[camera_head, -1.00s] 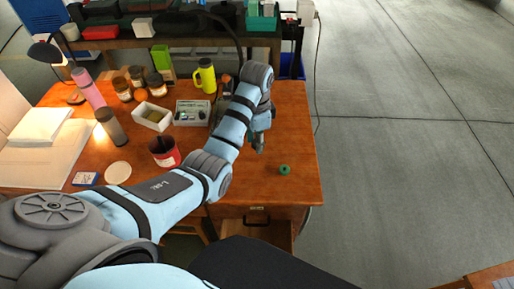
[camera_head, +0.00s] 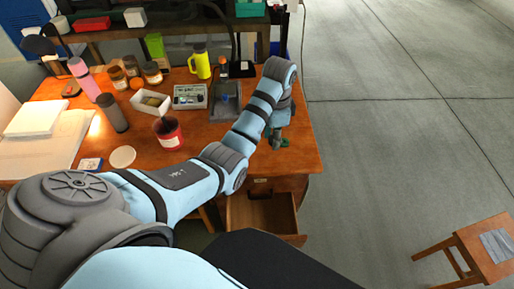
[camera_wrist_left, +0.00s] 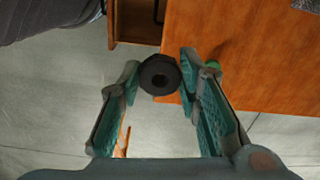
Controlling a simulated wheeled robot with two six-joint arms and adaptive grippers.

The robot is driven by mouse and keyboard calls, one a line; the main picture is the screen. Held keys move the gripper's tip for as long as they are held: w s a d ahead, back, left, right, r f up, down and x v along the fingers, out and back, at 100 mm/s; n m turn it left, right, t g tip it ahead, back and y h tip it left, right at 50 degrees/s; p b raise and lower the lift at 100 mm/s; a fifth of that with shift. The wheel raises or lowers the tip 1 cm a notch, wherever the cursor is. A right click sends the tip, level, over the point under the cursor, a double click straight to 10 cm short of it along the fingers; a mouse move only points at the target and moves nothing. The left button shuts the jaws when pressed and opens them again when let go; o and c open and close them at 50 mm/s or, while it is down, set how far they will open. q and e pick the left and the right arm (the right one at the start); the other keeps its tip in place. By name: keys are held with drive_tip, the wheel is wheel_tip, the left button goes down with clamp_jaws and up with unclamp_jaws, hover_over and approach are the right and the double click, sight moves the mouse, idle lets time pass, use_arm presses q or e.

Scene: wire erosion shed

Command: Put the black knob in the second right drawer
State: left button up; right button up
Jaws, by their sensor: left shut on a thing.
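My left gripper (camera_wrist_left: 161,72) is shut on the black knob (camera_wrist_left: 160,75), which sits between the two fingertips in the left wrist view. In the head view the left gripper (camera_head: 277,138) is at the table's right end, and the knob is hidden there. An open wooden drawer (camera_head: 262,212) stands out below a closed upper drawer (camera_head: 262,183) on the table's right side. A bit of the open drawer shows at the top of the left wrist view (camera_wrist_left: 135,22), apart from the knob. My right gripper is not in view.
A green knob (camera_head: 285,143) lies on the wooden table (camera_head: 305,150) close to the gripper. A grey tray (camera_head: 226,100), a box of parts (camera_head: 189,97) and a red can (camera_head: 167,132) stand further left. A stool (camera_head: 485,250) is at lower right.

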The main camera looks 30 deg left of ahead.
use_arm(q)
drive_tip(key=s, duration=0.2)
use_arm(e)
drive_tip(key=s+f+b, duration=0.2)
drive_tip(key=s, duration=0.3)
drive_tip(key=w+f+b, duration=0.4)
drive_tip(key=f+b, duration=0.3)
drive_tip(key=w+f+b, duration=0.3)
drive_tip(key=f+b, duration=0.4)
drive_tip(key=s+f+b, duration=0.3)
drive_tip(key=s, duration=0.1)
use_arm(q)
drive_tip(key=n+b, duration=0.2)
drive_tip(key=b, duration=0.4)
hover_over(247, 226)
wheel_tip(247, 226, down, 46)
drive_tip(key=shift+a+r, duration=0.1)
drive_tip(key=shift+r, duration=0.1)
wheel_tip(247, 226, down, 5)
drive_tip(key=b, duration=0.3)
drive_tip(key=shift+r, duration=0.3)
drive_tip(key=shift+c, duration=0.5)
drive_tip(key=shift+f, duration=0.2)
drive_tip(key=o, duration=1.2)
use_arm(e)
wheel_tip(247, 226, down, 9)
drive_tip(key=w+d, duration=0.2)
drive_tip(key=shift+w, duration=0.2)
